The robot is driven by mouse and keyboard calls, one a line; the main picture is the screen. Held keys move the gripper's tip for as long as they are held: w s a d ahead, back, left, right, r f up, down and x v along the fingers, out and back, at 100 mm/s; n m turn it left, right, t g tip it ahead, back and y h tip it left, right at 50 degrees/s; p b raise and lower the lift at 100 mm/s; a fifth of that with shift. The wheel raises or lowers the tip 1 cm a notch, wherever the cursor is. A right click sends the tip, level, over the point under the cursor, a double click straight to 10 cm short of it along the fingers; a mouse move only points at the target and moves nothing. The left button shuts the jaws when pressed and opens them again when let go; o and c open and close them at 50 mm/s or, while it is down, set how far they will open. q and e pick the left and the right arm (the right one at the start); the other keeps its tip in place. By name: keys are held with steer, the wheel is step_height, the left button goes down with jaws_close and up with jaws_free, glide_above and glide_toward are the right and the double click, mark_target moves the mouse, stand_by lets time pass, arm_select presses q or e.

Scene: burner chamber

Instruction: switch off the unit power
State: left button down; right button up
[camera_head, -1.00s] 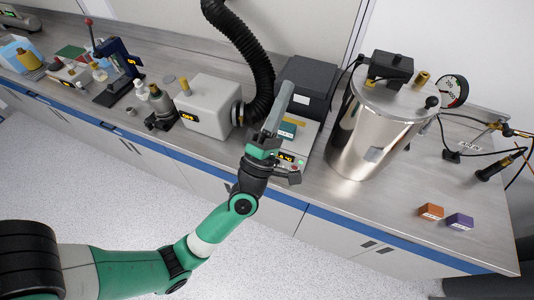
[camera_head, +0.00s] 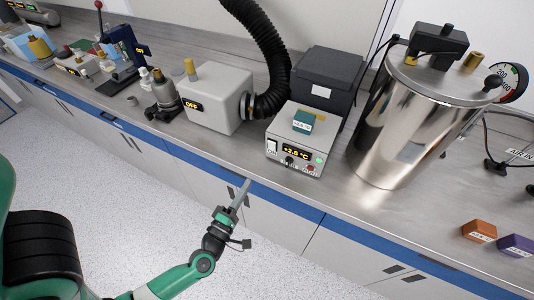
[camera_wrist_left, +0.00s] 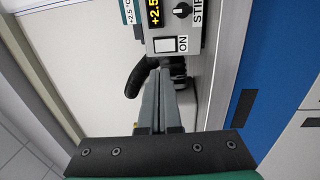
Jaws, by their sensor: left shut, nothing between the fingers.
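The grey control unit (camera_head: 293,165) stands near the bench's front edge, with a lit +2.5 °C display (camera_head: 296,153). A white rocker switch (camera_head: 271,147) is at the left of its front panel. In the left wrist view the switch (camera_wrist_left: 164,45) sits beside an ON label (camera_wrist_left: 183,44). My left gripper (camera_head: 245,184) is shut and empty, in front of the bench edge, below and left of the unit and apart from it. In the left wrist view its closed fingers (camera_wrist_left: 165,78) point toward the panel, close to the switch in the picture. My right gripper is not in view.
A grey box marked OFF (camera_head: 217,97) with a black hose (camera_head: 263,60) stands left of the unit. A dark box (camera_head: 327,82) is behind it, and a steel vessel (camera_head: 392,130) to its right. Orange (camera_head: 479,231) and purple (camera_head: 516,244) blocks lie far right.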

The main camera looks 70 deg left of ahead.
mark_target(271, 145)
arm_select(q)
steer(key=shift+w, duration=0.1)
steer(key=x, duration=1.4)
steer(key=shift+r, duration=0.1)
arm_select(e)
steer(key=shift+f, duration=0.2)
